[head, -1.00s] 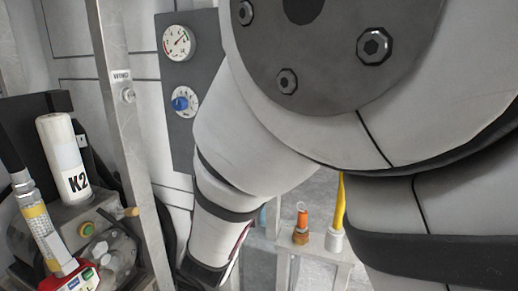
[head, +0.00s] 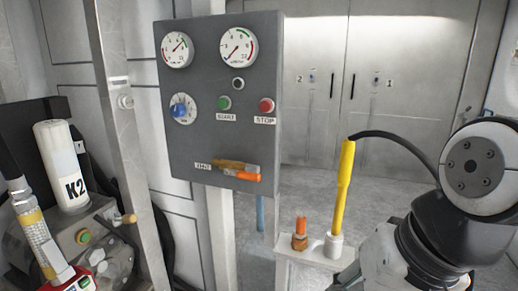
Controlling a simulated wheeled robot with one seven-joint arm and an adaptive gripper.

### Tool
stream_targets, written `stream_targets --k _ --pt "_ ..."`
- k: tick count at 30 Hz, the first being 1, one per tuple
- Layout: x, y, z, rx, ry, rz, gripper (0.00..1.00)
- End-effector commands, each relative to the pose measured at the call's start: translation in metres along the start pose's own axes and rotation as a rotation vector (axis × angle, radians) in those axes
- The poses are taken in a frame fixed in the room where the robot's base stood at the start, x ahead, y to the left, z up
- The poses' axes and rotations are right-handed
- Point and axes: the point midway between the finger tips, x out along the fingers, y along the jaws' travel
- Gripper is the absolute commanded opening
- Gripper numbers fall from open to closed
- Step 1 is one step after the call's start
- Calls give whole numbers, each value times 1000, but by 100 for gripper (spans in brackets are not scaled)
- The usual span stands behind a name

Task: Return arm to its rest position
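My arm (head: 478,172) shows at the right edge of the head view, with its white and grey joint and a black section below it. My gripper is not in the picture, so its fingers and anything in them are hidden. A yellow nozzle (head: 344,190) with a black hose stands upright in a white holder (head: 333,245), just left of my arm.
A grey control panel (head: 205,145) with gauges, buttons and an orange lever (head: 240,172) hangs on a post. A white K2 cylinder (head: 64,165) and machinery stand at left. Double doors (head: 350,90) close the back. Open floor lies before them.

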Motion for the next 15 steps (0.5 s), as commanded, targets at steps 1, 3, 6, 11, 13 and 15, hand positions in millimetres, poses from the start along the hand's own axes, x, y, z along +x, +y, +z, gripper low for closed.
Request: stream_targets --k 1,3,6,11,13,15 --pt "-7 13 14 -26 -25 34 37" --pt "-14 29 35 -65 -71 82 37" --pt "-24 50 62 -107 -134 143 37" --pt "-41 78 104 -153 -235 233 37" --pt "-53 72 95 -156 -220 224 37" --pt "-62 70 90 -157 -207 223 37"
